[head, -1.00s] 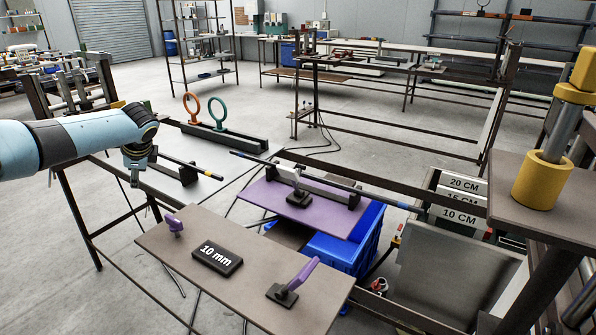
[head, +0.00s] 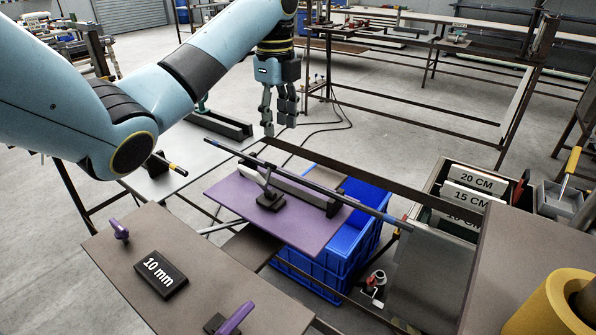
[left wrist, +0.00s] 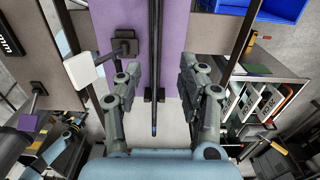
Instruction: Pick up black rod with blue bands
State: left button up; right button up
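The black rod with blue bands (head: 300,182) lies slantwise on supports over a purple board (head: 222,198). A blue band shows toward its right end, and the rod also shows in the left wrist view (left wrist: 156,50). My left gripper (head: 277,130) points down above and behind the rod in the head view. In the left wrist view its two fingers (left wrist: 157,82) are spread apart, with the rod lined up in the gap between them. It is open and empty. My right gripper is in neither view.
A blue crate (head: 345,250) stands under the purple board. A brown board with a "10 mm" block (head: 161,273) is at the front left. A bin with length signs (head: 470,190) stands right.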

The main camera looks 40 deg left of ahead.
aim_at(275, 168)
pick_arm(q)
jog(key=f+b, duration=0.1)
jog(key=s+f+b, duration=0.1)
jog(key=shift+a+f, duration=0.15)
jog(key=shift+f, duration=0.25)
jog(key=shift+w+f+p, duration=0.25)
jog(key=shift+f+p, duration=0.2)
jog(key=shift+f, duration=0.55)
jog(key=f, duration=0.3)
jog(key=f+p, duration=0.1)
jog(key=shift+s+a+f, duration=0.1)
jog(key=shift+s+f, duration=0.15)
jog(key=shift+f, duration=0.05)
jog(key=shift+w+f, duration=0.1)
jog(key=shift+f, duration=0.25)
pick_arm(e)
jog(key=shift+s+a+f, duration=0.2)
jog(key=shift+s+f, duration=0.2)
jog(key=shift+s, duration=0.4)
pick_arm(q)
jog(key=shift+c, duration=0.5)
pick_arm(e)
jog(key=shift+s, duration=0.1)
pick_arm(q)
jog(key=shift+c, duration=1.1)
grip_shut()
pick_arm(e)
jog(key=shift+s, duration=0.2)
